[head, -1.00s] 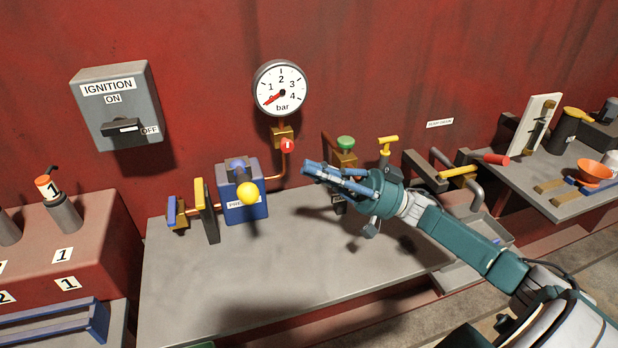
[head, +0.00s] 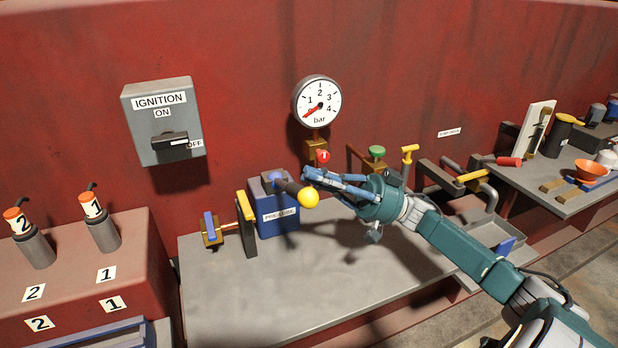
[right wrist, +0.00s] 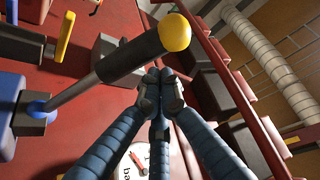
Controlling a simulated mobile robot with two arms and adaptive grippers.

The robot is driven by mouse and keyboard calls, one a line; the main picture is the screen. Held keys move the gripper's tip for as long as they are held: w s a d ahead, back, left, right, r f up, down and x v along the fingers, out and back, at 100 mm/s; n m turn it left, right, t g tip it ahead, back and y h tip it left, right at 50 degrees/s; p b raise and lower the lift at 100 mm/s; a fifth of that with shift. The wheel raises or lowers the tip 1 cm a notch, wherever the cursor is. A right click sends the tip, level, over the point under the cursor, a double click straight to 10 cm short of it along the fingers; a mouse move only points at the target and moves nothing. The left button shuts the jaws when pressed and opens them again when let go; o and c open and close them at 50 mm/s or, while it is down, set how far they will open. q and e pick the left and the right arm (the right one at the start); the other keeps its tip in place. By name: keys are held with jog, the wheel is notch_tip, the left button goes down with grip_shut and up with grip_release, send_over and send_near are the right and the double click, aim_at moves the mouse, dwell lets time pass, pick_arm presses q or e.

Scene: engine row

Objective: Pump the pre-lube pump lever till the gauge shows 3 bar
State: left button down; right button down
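The pre-lube pump (head: 278,218) is a blue box on the grey bench. Its dark lever has a yellow ball (head: 309,197) at the end and sticks out to the right in the head view. The gauge (head: 317,102) above has its red needle at the low end, below 1. My right gripper (head: 308,176) is beside the lever's ball end in the head view. In the right wrist view its fingertips (right wrist: 160,82) meet with nothing between them, and the lever (right wrist: 132,52) passes close by; contact is unclear. My left gripper is not in view.
A yellow-handled lever (head: 246,222) stands left of the pump. A red knob (head: 323,156), a green valve (head: 377,152) and a yellow tap handle (head: 410,148) are behind my right arm. The ignition box (head: 163,120) is on the wall. The bench front (head: 290,285) is clear.

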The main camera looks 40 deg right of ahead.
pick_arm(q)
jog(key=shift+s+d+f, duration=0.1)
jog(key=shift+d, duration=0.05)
pick_arm(e)
jog(key=shift+w+a, duration=0.15)
jog(key=shift+f, duration=0.1)
